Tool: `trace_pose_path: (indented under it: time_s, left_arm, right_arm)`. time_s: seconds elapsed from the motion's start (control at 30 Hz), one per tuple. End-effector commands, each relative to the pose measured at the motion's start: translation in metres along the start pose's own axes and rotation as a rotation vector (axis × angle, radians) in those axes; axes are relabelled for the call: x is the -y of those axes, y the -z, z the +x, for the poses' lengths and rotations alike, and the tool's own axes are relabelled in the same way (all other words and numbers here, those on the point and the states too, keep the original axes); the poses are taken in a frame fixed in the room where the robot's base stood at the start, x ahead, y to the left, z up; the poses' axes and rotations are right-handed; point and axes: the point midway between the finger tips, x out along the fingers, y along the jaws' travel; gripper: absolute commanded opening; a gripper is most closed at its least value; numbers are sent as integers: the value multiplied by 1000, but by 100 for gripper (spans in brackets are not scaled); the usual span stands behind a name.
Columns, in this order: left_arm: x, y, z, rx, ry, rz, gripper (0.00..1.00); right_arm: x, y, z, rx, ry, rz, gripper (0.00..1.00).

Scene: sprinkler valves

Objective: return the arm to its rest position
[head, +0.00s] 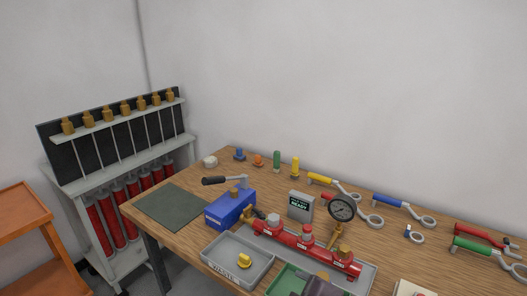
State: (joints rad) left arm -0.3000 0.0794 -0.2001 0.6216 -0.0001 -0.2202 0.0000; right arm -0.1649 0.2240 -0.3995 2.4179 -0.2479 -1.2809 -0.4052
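Neither of my grippers nor my arms shows clearly in the head view. The wooden workbench (185,232) fills the lower middle and right. A small display box (300,204) stands behind the manifold. A grey bin (222,249) at the front edge holds a yellow part (244,261). A green tray (284,281) is cut off at the bottom, with a dark shape over it that I cannot identify.
A dark mat (170,206) lies bare at the bench's left. Small coloured parts and several ring-ended tools, including a blue one (391,201), line the back. A rack (118,138) with red cylinders and an orange cart (25,225) stand at the left.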

Motion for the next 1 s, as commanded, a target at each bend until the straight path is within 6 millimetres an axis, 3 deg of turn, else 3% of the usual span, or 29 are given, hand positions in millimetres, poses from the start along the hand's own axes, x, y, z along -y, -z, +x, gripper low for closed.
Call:
trace_pose_path:
  time_s: [0.03,0.2,0.47,0.77,0.87,1.0]
  left_arm:
    - [0,0,0,0,0,0,100]
    - [0,0,0,0,0,0,100]
    - [0,0,0,0,0,0,100]
    - [0,-1,0,1,0,0,100]
    - [0,0,0,1,0,0,100]
    - [0,0,0,1,0,0,100]
  right_arm:
    - [8,-33,-1,90,29,154,78]
    - [31,-111,-13,327,64,528,78]
    - [71,-193,-46,618,63,922,78]
    - [112,-242,26,655,84,931,78]
    - [132,-262,52,666,94,928,78]
    - [177,-304,93,689,113,924,78]
